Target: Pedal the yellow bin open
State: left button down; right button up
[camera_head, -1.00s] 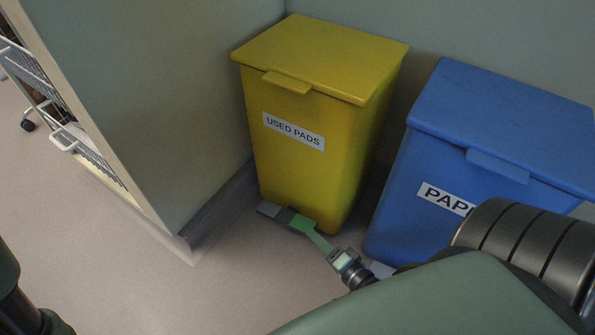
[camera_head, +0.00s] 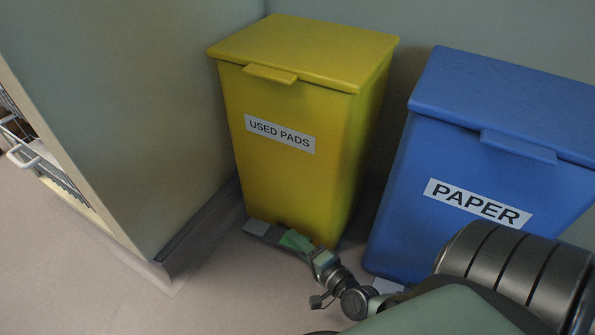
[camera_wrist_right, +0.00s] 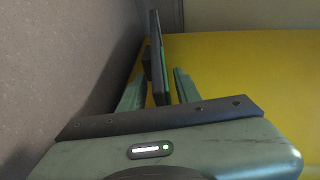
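The yellow bin (camera_head: 285,190), labelled "USED PADS", stands against the wall in the head view with its lid (camera_head: 305,50) down. Its grey pedal (camera_head: 256,227) sticks out low at the front, near the floor. My right gripper (camera_head: 291,240) is at the pedal and covers part of it. In the right wrist view, the two green fingers (camera_wrist_right: 158,88) are apart, with the dark, thin pedal (camera_wrist_right: 157,55) between them. Small gaps seem to show beside it; firm contact cannot be made out. The yellow bin wall (camera_wrist_right: 245,75) fills the right. My left gripper is out of view.
A blue bin (camera_head: 490,165) labelled "PAPER" stands close to the right of the yellow one, its lid down. A partition (camera_head: 130,110) stands to the left, with a wire cart (camera_head: 35,150) beyond it. The floor (camera_head: 80,270) at front left is clear.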

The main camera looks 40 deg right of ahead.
grip_shut()
jog(key=shift+f, duration=0.1)
dwell(1.4)
